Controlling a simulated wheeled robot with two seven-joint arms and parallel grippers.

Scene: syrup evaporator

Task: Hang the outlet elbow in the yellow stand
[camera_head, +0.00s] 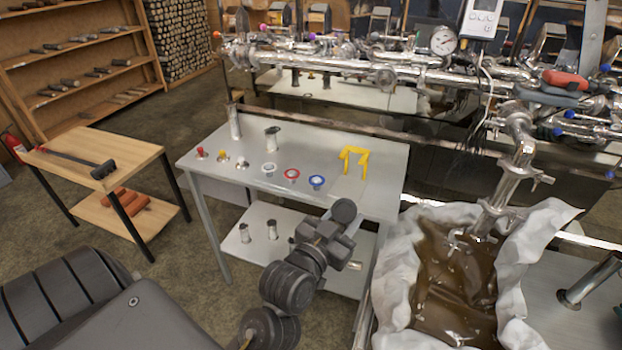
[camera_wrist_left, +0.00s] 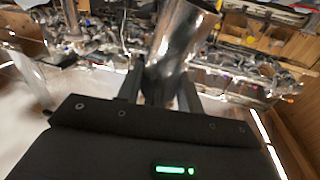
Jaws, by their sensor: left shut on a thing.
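The yellow stand (camera_head: 353,158) is upright near the right end of the grey metal table, and no elbow shows in it. My left gripper (camera_wrist_left: 160,90) is shut on a shiny metal pipe piece, apparently the outlet elbow (camera_wrist_left: 176,42), which rises from between the fingers in the left wrist view. In the head view my left arm reaches up from the bottom over the table's front edge, just in front of and below the stand. There its own links hide the fingers, and I cannot clearly make out the held piece. My right gripper is not in view.
The grey table (camera_head: 225,160) also bears metal tubes (camera_head: 234,122), a white ring (camera_head: 268,169), a red ring (camera_head: 291,174) and a blue ring (camera_head: 317,182). A lined bin (camera_head: 400,290) of brown liquid stands at right. Evaporator piping (camera_head: 390,60) runs behind the table.

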